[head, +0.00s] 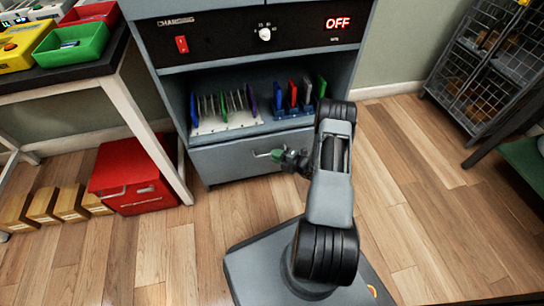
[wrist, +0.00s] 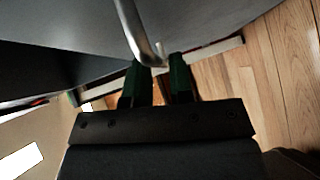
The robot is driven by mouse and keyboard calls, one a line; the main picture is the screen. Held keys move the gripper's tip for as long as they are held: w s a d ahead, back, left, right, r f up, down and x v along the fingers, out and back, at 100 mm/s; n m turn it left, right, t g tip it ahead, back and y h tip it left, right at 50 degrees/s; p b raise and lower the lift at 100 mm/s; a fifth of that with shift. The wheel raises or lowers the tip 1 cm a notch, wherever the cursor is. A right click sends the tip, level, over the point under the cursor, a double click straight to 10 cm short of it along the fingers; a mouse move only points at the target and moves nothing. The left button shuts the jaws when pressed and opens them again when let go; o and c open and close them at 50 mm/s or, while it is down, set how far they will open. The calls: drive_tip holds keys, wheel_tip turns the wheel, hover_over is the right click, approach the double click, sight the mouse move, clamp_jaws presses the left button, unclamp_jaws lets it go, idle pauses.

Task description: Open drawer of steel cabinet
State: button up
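The steel cabinet (head: 158,52) stands in the middle of the head view, with its grey drawer (head: 228,162) at the bottom, looking closed. The drawer's metal handle (head: 262,154) is a bent bar on the drawer front. My gripper (head: 282,155) is at the right end of the handle, with dark green fingers. In the wrist view the handle (wrist: 134,32) comes down to the fingertips, and its bent end is at the gap between them. The fingers (wrist: 160,72) stand apart with floor showing between them. Whether they touch the handle is unclear.
Above the drawer, an open bay holds phones in racks (head: 225,118). A red toolbox (head: 135,180) and small wooden boxes (head: 70,203) stand at the left by a table leg. A wire cage (head: 485,75) stands at the right. The wooden floor (head: 190,250) before the drawer is mostly clear.

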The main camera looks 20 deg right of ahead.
drive_tip(key=shift+x, duration=1.2)
drive_tip(key=shift+c, duration=0.5)
clamp_jaws()
